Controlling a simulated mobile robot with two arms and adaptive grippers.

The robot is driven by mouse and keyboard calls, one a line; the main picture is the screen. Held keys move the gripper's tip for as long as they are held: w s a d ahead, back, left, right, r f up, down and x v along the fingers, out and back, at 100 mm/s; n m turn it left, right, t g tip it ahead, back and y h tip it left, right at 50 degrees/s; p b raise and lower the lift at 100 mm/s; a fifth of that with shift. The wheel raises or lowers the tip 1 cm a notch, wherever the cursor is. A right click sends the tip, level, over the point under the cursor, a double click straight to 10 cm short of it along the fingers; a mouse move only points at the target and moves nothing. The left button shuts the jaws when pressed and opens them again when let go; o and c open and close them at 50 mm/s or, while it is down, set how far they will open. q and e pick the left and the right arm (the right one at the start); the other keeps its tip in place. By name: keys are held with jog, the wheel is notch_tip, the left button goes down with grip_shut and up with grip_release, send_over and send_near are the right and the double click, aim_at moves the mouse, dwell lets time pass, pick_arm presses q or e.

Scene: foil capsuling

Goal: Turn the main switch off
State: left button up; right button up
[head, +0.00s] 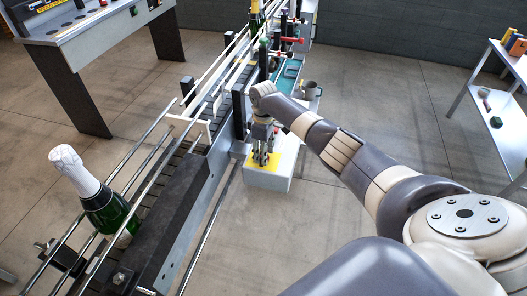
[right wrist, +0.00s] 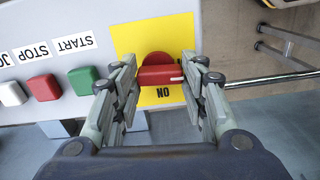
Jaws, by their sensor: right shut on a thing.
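The main switch (right wrist: 160,60) is a red rotary knob with a bar handle on a yellow plate (right wrist: 125,38), seen in the right wrist view. The handle lies crosswise in that view, with a small pale mark near its right end. An upside-down "ON" label is below it. My right gripper (head: 263,158) is shut on the handle, one finger at each end. In the head view it points down at the yellow plate on the pale control box (head: 268,181), and hides the knob. My left gripper is out of view.
The conveyor (head: 177,205) with rails runs beside the box and carries a foil-topped bottle (head: 103,208). A shelf table (head: 497,122) stands right; open floor lies between.

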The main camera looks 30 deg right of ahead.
jog(key=shift+n, duration=0.7)
jog(key=o, duration=1.1)
jog(key=shift+c, duration=0.2)
jog(key=shift+r, duration=0.1)
notch_tip(320, 180, up, 12)
